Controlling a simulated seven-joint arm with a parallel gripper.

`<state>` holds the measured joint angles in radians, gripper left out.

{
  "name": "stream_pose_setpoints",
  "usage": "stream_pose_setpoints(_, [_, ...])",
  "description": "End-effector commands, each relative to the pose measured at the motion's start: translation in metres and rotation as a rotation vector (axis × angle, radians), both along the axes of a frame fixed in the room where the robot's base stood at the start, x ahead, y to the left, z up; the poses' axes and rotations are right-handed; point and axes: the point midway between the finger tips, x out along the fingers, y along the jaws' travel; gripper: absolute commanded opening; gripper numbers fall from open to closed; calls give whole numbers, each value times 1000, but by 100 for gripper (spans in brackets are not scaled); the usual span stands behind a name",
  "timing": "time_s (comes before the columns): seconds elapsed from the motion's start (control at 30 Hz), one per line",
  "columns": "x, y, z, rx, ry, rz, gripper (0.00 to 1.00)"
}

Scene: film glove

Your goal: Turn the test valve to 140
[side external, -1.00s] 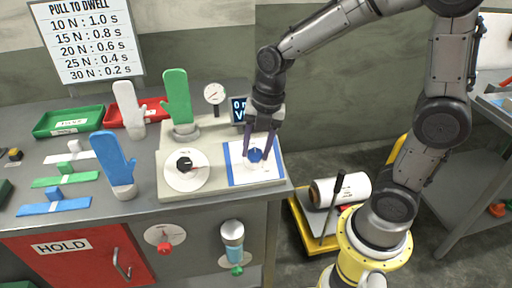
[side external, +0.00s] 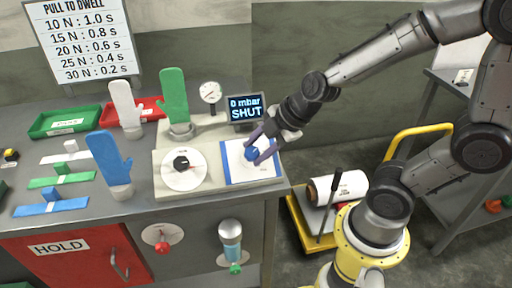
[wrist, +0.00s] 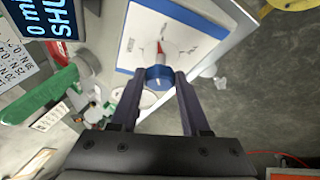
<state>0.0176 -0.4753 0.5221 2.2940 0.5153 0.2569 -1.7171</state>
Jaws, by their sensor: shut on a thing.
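A blue knob (side external: 251,153) sits on a white dial plate with a blue border (side external: 228,166) at the right end of the pale bench unit. The knob (wrist: 158,72) also shows in the wrist view, with a red pointer (wrist: 159,48) toward the top of that picture; the dial's markings are too small to read. My gripper (side external: 260,153) comes in tilted from the upper right, with its fingers on either side of the knob and shut on it. In the wrist view my gripper (wrist: 159,84) has one finger on each side. A display (side external: 245,108) reads "0 mbar SHUT".
A black knob on a white dial (side external: 183,168) is left of the blue one. A round gauge (side external: 210,92) and a green glove form (side external: 174,96) stand behind. Blue (side external: 108,160) and white (side external: 126,104) glove forms stand farther left. A yellow cart (side external: 300,222) is right of the bench.

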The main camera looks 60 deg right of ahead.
Motion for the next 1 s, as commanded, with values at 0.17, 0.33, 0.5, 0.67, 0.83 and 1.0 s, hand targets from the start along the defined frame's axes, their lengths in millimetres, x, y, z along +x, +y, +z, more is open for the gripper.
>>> stream_pose_setpoints(0.17, [-2,2,-1,59,-60,-141,0])
stream_pose_setpoints(0.33, [-4,3,-2,116,-114,-280,0])
stream_pose_setpoints(0.5, [-5,5,-3,174,-173,-419,0])
stream_pose_setpoints(0.67, [-5,7,-4,227,-227,-547,0])
stream_pose_setpoints(0.83, [-6,8,-5,282,-282,-687,0])
stream_pose_setpoints(1.0, [-6,10,-6,339,-339,-827,0])
